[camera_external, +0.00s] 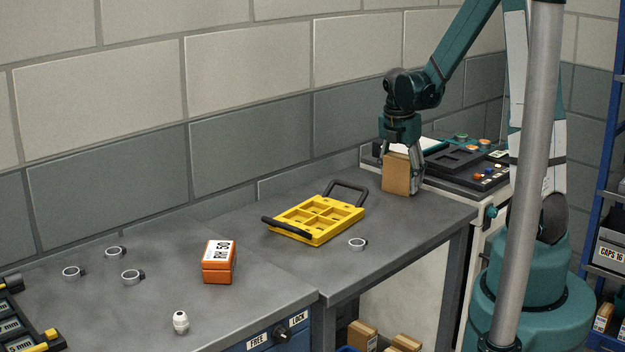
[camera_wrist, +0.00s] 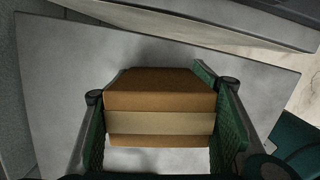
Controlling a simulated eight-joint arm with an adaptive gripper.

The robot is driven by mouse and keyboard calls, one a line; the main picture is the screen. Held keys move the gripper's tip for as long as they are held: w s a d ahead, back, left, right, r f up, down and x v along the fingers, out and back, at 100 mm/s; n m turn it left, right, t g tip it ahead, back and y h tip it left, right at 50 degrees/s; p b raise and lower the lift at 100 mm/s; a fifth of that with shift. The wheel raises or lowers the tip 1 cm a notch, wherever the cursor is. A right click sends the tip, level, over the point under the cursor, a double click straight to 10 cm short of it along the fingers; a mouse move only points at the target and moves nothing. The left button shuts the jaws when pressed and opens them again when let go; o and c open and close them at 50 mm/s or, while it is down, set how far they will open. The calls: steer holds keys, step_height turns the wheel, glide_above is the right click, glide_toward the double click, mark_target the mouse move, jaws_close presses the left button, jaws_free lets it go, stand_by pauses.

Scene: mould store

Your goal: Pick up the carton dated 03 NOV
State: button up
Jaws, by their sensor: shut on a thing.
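A brown carton (camera_external: 396,175) is between the fingers of my gripper (camera_external: 416,172) at the far right end of the grey bench. In the wrist view the same carton (camera_wrist: 160,83) fills the space between the two green finger pads of my gripper (camera_wrist: 165,125), with a paler tape band across its near face. My gripper is shut on it. No date shows on the faces in view, so I cannot tell whether it reads 03 NOV. Whether its underside touches the bench is unclear.
A yellow tray (camera_external: 319,220) with black handles lies left of the carton. An orange labelled box (camera_external: 219,262), a white knobbed piece (camera_external: 181,322) and several metal rings stand on the bench. A machine panel (camera_external: 470,165) is behind right. Other cartons (camera_external: 362,336) are below the bench.

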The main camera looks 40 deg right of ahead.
mark_target(403, 155)
steer(key=shift+r, duration=0.1)
steer(key=shift+r+p, duration=1.15)
steer(key=shift+r, duration=3.8)
